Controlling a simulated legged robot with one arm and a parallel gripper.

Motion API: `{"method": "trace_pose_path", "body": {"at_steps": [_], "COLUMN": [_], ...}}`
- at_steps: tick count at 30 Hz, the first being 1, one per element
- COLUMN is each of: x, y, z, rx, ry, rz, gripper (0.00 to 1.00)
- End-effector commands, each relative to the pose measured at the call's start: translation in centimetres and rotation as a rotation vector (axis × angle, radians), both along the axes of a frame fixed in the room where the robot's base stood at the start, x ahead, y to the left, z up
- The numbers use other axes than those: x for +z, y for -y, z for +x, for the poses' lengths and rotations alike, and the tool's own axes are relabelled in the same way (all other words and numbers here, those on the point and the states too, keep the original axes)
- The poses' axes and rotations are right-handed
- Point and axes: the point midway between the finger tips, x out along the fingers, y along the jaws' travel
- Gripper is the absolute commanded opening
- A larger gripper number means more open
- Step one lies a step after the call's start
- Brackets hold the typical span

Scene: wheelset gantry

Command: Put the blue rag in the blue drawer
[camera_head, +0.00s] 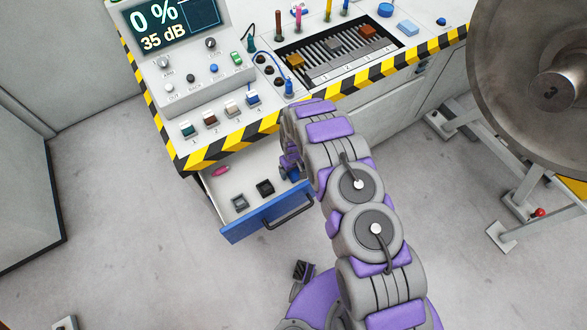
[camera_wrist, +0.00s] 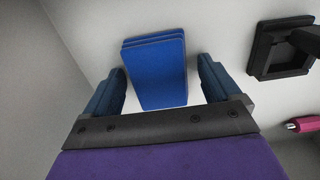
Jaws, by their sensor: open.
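The blue drawer (camera_head: 250,224) is pulled open under the bench in the head view, with a black handle on its blue front. The blue rag (camera_wrist: 155,72) is a folded, layered rectangle on the pale drawer floor in the wrist view. A bit of blue (camera_head: 293,174) beside my gripper in the head view looks like it. My gripper (camera_wrist: 160,70) is open over the drawer, with the rag between its fingers and a visible gap at each side. My arm hides part of the drawer's right side in the head view.
The drawer also holds a dark square part (camera_head: 265,188), a grey one (camera_head: 240,203) and a pink item (camera_head: 221,170). The bench edge (camera_head: 230,142) with yellow-black stripes overhangs the drawer. A large metal wheel (camera_head: 520,80) stands at right.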

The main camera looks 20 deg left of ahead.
Motion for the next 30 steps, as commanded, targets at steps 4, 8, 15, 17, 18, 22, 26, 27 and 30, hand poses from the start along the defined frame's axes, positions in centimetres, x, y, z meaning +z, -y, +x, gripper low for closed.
{"method": "trace_pose_path", "body": {"at_steps": [4,8,15,17,18,22,26,27,30], "x": [0.8,2.5,7.2,8.6,9.3,11.3,12.2,12.2,12.2], "y": [-0.1,-0.1,0.1,0.0,0.0,0.0,0.0,0.0,0.0], "z": [0.0,0.1,0.2,0.2,0.2,0.2,0.1,0.1,0.1], "rx": [0.000,0.001,0.000,0.000,0.001,0.001,0.001,0.001,0.001], "ry": [0.001,0.003,0.004,0.005,0.005,0.004,0.003,0.002,0.001], "rz": [0.000,0.002,0.003,0.005,0.004,0.003,0.002,0.001,0.001], "gripper": [0.90,0.90,0.90,0.90,0.90,0.90,0.90,0.90,0.90]}}
